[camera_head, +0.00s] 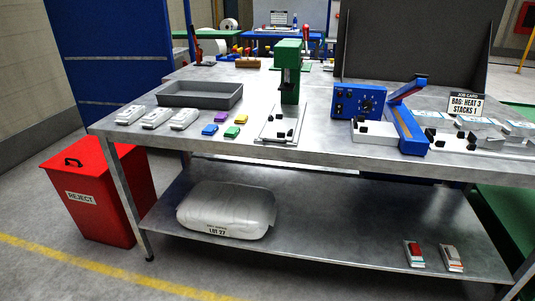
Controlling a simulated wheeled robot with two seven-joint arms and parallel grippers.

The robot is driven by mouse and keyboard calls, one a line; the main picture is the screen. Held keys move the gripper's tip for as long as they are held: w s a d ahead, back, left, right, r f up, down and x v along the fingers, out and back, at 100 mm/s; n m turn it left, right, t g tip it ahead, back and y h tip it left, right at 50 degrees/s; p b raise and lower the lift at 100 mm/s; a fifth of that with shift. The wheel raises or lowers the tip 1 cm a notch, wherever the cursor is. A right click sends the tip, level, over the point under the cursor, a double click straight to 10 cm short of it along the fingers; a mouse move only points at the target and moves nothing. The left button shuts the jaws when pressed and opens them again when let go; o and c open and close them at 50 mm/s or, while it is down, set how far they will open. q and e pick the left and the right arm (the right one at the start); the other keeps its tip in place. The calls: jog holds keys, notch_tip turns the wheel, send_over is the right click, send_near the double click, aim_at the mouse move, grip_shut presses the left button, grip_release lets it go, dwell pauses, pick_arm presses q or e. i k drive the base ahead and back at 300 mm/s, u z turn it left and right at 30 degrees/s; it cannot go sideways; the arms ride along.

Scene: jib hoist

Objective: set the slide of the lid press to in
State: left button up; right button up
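The green lid press (289,58) stands upright near the middle of the metal bench. A pale base plate (268,134) reaches from under the press toward the bench's front edge. Small black parts (285,134) sit on the front portion of this plate, forward of the press column. They look like a slide or carrier, but they are too small to make out exactly. Neither of my grippers is in view.
A grey tray (200,88), several white cases and coloured lids lie left of the press. A blue sealer (357,101) with a raised arm (405,122) stands at right, beside a job card (467,104). A red reject bin (97,190) stands left of the bench (190,141).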

aim_at(278, 129)
jog(key=u, duration=0.3)
jog(key=k, duration=0.35)
jog(key=z, duration=1.3)
jog(key=i, duration=0.9)
jog(key=u, duration=0.15)
